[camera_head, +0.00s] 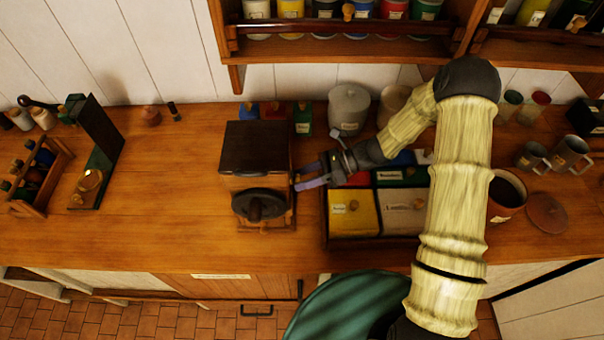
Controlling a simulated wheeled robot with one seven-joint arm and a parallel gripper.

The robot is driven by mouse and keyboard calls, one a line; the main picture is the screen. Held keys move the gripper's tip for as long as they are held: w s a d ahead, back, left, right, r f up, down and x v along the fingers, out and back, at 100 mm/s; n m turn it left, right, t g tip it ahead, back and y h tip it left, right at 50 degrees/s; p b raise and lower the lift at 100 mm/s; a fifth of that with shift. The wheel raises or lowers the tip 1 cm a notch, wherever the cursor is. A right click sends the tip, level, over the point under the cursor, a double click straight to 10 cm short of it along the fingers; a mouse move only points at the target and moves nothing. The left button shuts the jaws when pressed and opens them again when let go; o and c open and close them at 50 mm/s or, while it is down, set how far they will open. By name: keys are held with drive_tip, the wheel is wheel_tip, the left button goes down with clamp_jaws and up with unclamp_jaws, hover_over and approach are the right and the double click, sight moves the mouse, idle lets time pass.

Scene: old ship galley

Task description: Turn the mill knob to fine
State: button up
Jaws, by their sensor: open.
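The mill (256,148) is a wooden box with a dark brown top, standing on the counter left of centre. A dark round knob (258,205) sits at its front, low on the side toward me. Any marks for fine or coarse are too small to read, so I cannot tell its setting. My gripper (303,177) is open and empty, just right of the mill, with its fingers pointing left. The fingertips are close to the mill's right side; I cannot tell whether they touch. They are apart from the knob.
A tray of labelled boxes (353,213) lies right of the mill, under my forearm. A grey pot (348,108) and small coloured tins (303,118) stand behind. A shelf of jars (340,49) overhangs the back. A bottle rack (38,180) is far left.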

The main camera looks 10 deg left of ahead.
drive_tip(key=shift+s+a+f, duration=0.2)
drive_tip(key=shift+a, duration=0.2)
drive_tip(key=shift+c, duration=0.4)
drive_tip(key=c, duration=0.9)
